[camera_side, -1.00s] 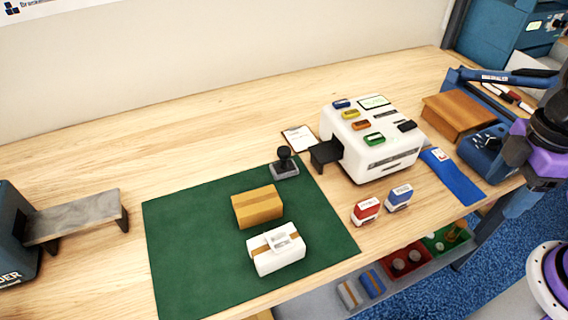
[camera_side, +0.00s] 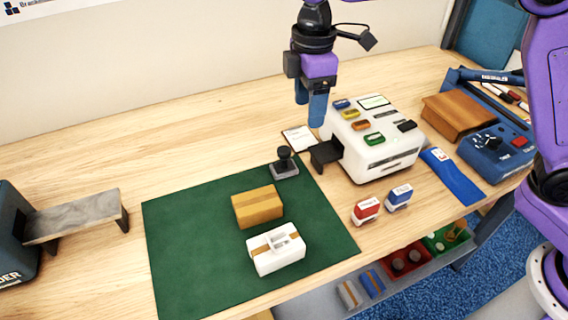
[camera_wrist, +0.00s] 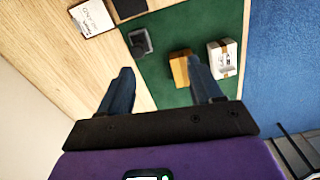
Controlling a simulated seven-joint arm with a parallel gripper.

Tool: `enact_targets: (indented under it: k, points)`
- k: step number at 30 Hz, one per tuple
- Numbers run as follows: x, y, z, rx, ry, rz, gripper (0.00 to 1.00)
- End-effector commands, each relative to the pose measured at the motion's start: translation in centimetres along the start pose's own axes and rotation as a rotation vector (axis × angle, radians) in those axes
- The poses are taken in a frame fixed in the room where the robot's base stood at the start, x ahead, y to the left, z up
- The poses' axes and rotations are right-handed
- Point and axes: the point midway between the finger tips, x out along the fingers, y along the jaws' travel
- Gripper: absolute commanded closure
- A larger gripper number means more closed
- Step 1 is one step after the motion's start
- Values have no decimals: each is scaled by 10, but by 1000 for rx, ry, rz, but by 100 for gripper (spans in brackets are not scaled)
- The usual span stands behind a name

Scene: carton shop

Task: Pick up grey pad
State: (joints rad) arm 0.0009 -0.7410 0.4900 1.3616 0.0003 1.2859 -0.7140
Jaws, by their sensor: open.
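A grey pad (camera_side: 286,172) lies at the upper right part of the green mat (camera_side: 190,275), with a dark knobbed stamp (camera_side: 284,153) standing on it. The grey pad also shows in the wrist view (camera_wrist: 141,43), left of the boxes. My gripper (camera_side: 310,112) hangs in the air with fingers down, above and behind the pad, near the white machine. In the wrist view my gripper (camera_wrist: 162,84) shows two spread blue fingers with nothing between them.
A brown box (camera_side: 257,206) and a white taped box (camera_side: 276,249) sit on the mat. The white machine (camera_side: 372,147) with a black tray (camera_side: 325,154) stands right of the pad. Red (camera_side: 366,211) and blue (camera_side: 399,197) stamps stand at the right. The table's back left is clear.

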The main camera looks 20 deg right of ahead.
Motion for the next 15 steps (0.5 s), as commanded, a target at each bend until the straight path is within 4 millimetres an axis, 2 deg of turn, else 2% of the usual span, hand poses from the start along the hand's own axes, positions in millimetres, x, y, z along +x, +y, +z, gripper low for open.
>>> enact_targets:
  k: [3, 6, 11, 15]
  points:
    - [6, 26, -19, -35, -3, -2, 35]
    - [9, 40, -27, -59, -3, -3, 35]
    - [12, 52, -33, -79, -4, -3, 35]
    - [23, 54, -33, -82, -6, -5, 35]
